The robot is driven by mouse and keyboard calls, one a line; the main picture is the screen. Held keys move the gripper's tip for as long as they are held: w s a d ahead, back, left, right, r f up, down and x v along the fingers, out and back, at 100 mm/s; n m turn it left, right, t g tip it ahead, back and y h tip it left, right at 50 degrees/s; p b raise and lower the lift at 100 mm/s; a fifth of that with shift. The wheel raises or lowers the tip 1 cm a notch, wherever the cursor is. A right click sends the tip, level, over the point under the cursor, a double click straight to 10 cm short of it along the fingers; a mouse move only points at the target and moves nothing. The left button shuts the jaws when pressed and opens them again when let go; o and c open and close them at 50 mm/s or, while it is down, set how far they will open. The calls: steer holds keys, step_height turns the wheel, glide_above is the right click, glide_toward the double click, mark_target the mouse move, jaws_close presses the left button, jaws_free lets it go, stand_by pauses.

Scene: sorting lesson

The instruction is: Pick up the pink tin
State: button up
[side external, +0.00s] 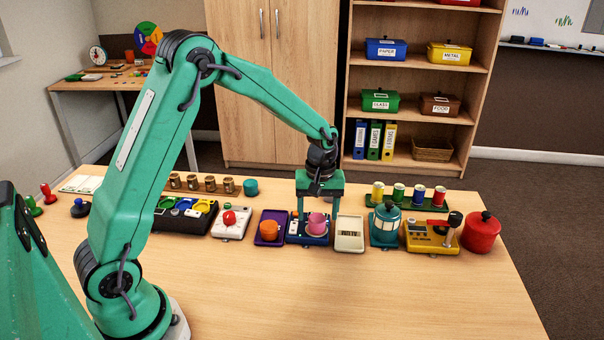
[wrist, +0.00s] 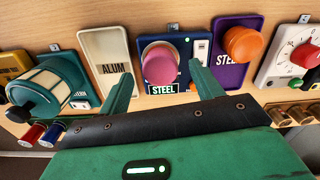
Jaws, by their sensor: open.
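The pink tin (side external: 317,224) stands upright on a dark blue stand (side external: 293,238) in the middle of the row on the table. In the wrist view the pink tin (wrist: 160,66) sits on the blue stand (wrist: 200,50), above a STEEL label (wrist: 161,88). My gripper (side external: 318,210) is open, pointing down over the blue stand. One finger is on each side of the tin as seen in both views. I see no contact, and the exact height of the fingertips against the tin is hard to tell.
Left of the blue stand is a purple tray (side external: 262,240) with an orange tin (side external: 269,230); right is a cream ALUM tray (side external: 349,233). The table front is clear.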

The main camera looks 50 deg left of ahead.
steer(key=shift+f, duration=1.35)
steer(key=c, duration=1.1)
steer(key=shift+c, duration=0.2)
steer(key=shift+r, duration=0.15)
steer(key=shift+r, duration=0.6)
steer(key=r, duration=0.3)
steer(key=shift+s+d+r, duration=0.1)
steer(key=shift+s+d, duration=0.1)
steer(key=shift+d, duration=0.2)
steer(key=s+d+r, duration=0.5)
steer(key=d+r, duration=0.1)
steer(key=d, duration=0.3)
steer(key=shift+d+r, duration=0.2)
steer(key=shift+d, duration=0.1)
